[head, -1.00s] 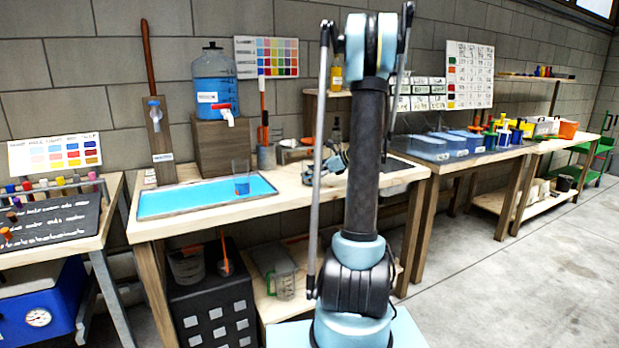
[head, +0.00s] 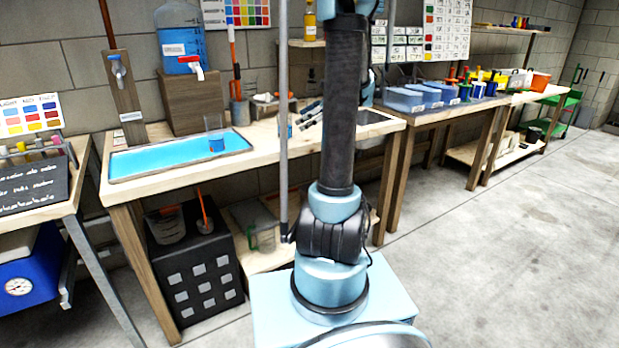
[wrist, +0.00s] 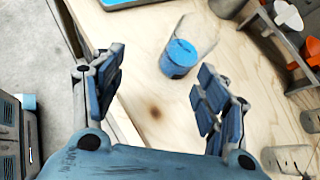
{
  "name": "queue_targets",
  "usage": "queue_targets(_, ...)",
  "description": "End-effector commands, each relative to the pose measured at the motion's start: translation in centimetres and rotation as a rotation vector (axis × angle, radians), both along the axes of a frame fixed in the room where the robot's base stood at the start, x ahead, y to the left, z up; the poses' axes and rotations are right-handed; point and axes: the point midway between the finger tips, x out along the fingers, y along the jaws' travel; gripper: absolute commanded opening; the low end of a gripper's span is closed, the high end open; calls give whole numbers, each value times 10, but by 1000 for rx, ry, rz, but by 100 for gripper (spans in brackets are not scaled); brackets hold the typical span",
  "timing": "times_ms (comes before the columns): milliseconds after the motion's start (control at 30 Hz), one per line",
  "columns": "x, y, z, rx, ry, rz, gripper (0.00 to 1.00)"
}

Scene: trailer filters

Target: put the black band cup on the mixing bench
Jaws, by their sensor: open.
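My gripper (wrist: 165,80) is open and empty in the wrist view, above the wooden bench top. A clear cup with blue liquid (wrist: 179,57) stands on bare wood just beyond the fingers, nearer the right one. No black band can be made out on it. In the head view a cup with blue liquid (head: 216,144) shows against the blue tray; I cannot tell whether it is the same cup. My gripper (head: 310,114) shows small there over the wooden bench (head: 270,143), partly hidden by my arm. Which bench is the mixing bench cannot be told.
The blue tray (head: 165,158) lies on the bench's left part. A blue tank (head: 180,38) stands on a wooden block behind it. Blue tubs (head: 405,98) stand on a farther bench. A black cabinet (head: 195,265) is below the bench. The floor at right is clear.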

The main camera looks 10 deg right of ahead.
Motion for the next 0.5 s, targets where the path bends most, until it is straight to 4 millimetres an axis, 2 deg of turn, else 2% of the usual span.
queue_targets(33, -13, 13, 1, -45, -19, 38, 67)
queue_targets(200, -56, 46, -3, -213, -102, 180, 67)
queue_targets(500, -137, 85, -21, -493, -246, 472, 67)
